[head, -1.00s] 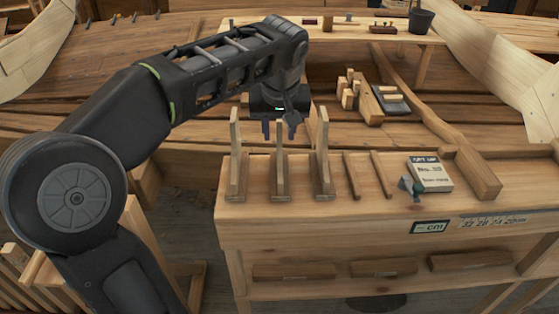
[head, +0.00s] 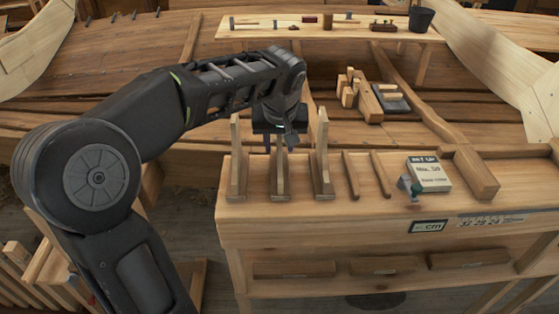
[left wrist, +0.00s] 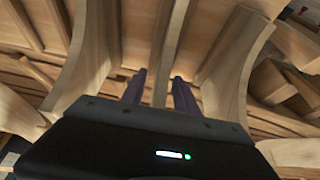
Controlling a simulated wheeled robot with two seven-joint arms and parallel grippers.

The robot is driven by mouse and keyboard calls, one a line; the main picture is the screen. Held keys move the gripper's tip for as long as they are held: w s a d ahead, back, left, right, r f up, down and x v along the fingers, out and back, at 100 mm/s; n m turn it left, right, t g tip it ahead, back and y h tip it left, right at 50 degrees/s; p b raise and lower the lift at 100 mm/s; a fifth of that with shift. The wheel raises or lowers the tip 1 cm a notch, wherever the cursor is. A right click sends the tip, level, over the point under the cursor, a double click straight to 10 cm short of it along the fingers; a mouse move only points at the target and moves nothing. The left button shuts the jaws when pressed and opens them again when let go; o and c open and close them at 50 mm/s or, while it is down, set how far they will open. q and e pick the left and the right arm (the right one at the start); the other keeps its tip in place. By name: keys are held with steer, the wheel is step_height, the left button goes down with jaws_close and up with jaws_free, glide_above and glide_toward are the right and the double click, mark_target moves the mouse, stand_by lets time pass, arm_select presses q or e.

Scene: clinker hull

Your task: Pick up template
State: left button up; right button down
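Three thin upright wooden templates stand in a row on the bench: a left one (head: 236,165), a middle one (head: 280,178) and a right one (head: 323,160). My left gripper (head: 280,143) points down over the middle template, whose top is partly hidden by it. In the left wrist view the two dark fingers (left wrist: 159,90) are apart, with the edge of the middle template (left wrist: 161,60) showing between them. Curved faces of the side templates show to the left (left wrist: 88,60) and right (left wrist: 230,62). I see no clear contact. My right gripper is out of view.
On the bench (head: 300,207), two thin sticks (head: 365,175), a label card (head: 429,174), a small green-grey object (head: 410,187) and a wooden block (head: 476,172) lie to the right. The planked hull and a shelf (head: 340,33) with tools are behind.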

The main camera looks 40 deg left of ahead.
arm_select(q)
steer(key=shift+c, duration=0.6)
jaws_close()
stand_by(0.8)
